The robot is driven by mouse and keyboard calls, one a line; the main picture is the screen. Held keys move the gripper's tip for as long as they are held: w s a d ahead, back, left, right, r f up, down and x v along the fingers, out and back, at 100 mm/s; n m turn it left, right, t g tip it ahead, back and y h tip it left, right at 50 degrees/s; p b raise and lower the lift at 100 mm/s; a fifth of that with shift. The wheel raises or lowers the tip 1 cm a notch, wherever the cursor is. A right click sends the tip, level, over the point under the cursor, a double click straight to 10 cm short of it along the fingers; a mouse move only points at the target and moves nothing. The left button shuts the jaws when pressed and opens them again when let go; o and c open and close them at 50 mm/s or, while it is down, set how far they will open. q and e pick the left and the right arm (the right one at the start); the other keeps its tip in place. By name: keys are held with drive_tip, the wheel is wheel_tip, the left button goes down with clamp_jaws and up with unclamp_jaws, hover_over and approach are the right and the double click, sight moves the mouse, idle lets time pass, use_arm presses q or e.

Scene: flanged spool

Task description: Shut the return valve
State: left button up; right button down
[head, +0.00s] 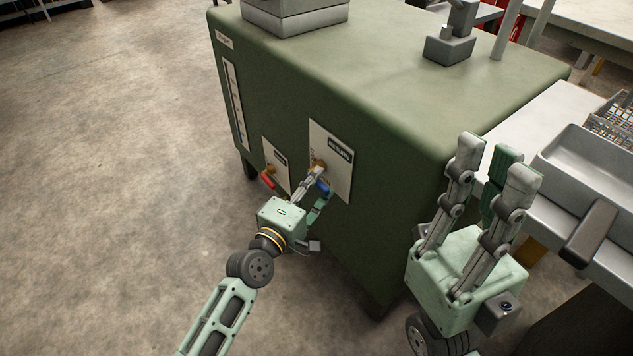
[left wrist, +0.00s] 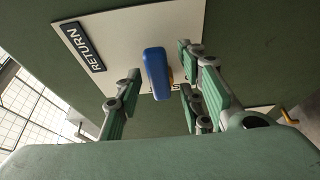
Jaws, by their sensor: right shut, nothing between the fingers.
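The return valve has a blue handle (head: 323,187) on a white plate (head: 343,148) on the front of the green cabinet. In the left wrist view the blue handle (left wrist: 156,72) stands out from the plate, which bears a RETURN label (left wrist: 82,46). My left gripper (head: 314,184) is open at the handle. In the left wrist view its fingers (left wrist: 160,75) stand on either side of the handle, with a gap visible at the left; contact on the right is unclear.
A second plate (head: 279,158) with a red handle (head: 267,182) is just left of the return plate. A bench with a grey tray (head: 590,165) and a wire basket (head: 613,118) stands at the right. Open floor (head: 110,170) lies left of the cabinet.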

use_arm(q)
drive_tip(key=v, duration=1.1)
drive_tip(key=shift+f, duration=0.1)
